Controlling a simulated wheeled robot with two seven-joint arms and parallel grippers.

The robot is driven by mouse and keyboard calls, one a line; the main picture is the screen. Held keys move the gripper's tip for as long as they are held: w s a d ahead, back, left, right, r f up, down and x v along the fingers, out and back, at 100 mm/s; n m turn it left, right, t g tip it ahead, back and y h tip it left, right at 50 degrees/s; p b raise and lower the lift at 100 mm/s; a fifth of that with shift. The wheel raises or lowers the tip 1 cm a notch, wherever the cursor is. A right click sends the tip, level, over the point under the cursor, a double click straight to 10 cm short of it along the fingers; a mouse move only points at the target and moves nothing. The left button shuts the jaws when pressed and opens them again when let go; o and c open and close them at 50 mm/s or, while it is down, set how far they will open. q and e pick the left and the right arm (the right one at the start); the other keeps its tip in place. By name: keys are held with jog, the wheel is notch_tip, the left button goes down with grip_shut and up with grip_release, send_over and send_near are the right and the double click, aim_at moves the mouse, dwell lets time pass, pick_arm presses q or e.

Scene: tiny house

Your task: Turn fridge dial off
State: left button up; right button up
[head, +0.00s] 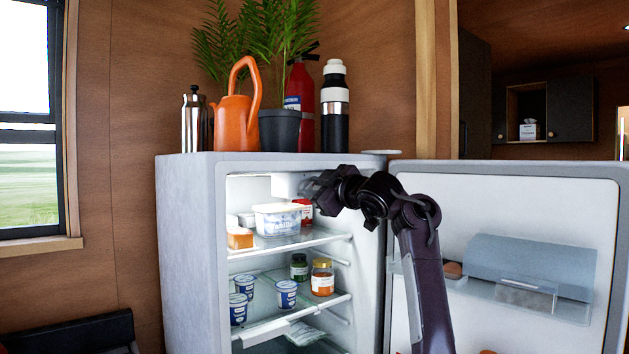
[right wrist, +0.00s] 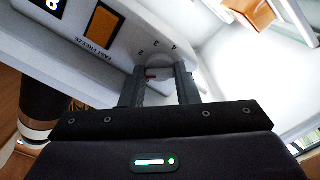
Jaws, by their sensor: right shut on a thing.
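The fridge (head: 185,240) stands open, its door (head: 505,200) swung out to the right. The fridge dial (right wrist: 160,66) is a small white round knob with a red mark, on a white panel with numbers around it, in the right wrist view. My right gripper (right wrist: 160,82) has its two dark fingers on either side of the dial and is shut on it. In the head view my right gripper (head: 318,190) reaches into the top of the fridge, near the white control housing (head: 288,184); the dial itself is hidden there. My left gripper is not in view.
The upper shelf holds a white tub (head: 277,219) close below my gripper. Lower shelves hold yogurt cups (head: 286,294) and jars (head: 322,278). An orange watering can (head: 237,122), a plant pot (head: 279,131) and bottles stand on the fridge top.

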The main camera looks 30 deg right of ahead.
jog(key=shift+a+f+n+p, duration=0.15)
jog(key=shift+n+p, duration=1.25)
jog(key=shift+n, duration=1.05)
jog(key=shift+d+f+n+p, duration=0.15)
jog(key=shift+n+p, duration=1.2)
jog(key=shift+n, duration=1.1)
jog(key=shift+a, duration=0.1)
jog(key=o, duration=0.9)
jog(key=shift+o, duration=0.4)
jog(key=shift+r, duration=0.15)
jog(key=shift+r, duration=0.1)
